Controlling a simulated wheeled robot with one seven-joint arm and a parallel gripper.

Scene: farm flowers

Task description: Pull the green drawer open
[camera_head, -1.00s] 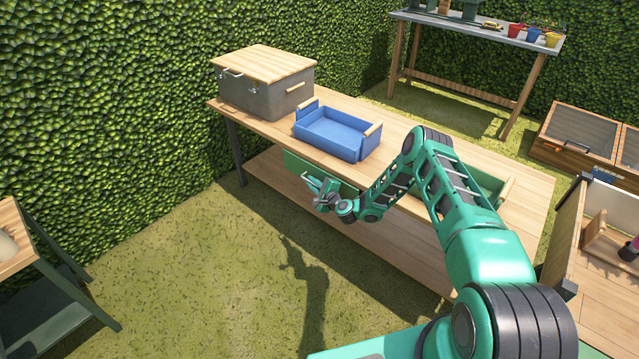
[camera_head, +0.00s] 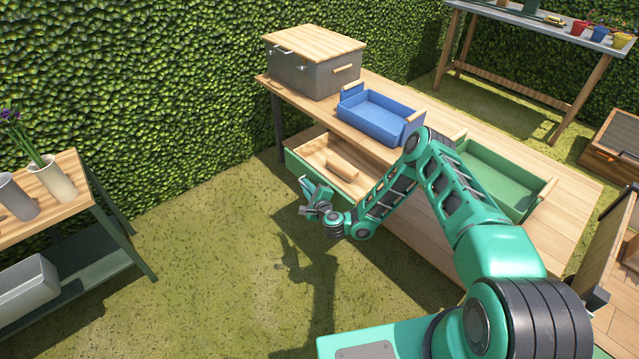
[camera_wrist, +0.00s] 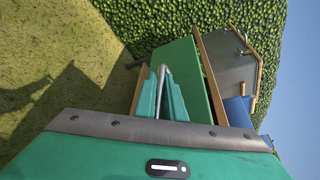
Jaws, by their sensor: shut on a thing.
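The green drawer (camera_head: 300,174) under the wooden table stands pulled out, and its bare wooden inside shows with a wooden block (camera_head: 342,169) in it. My gripper (camera_head: 308,190) is at the drawer's front, low in front of the table. In the wrist view the green front panel (camera_wrist: 188,75) is close ahead, and my gripper (camera_wrist: 165,75) is shut on a light metal bar there, the drawer's handle. In the head view the handle is hidden by my gripper.
On the table are a grey box with a wooden lid (camera_head: 310,78), a blue tray (camera_head: 380,115) and a green tray (camera_head: 500,175). A side table with vases (camera_head: 50,180) stands at the left. The grass (camera_head: 200,250) in front is clear.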

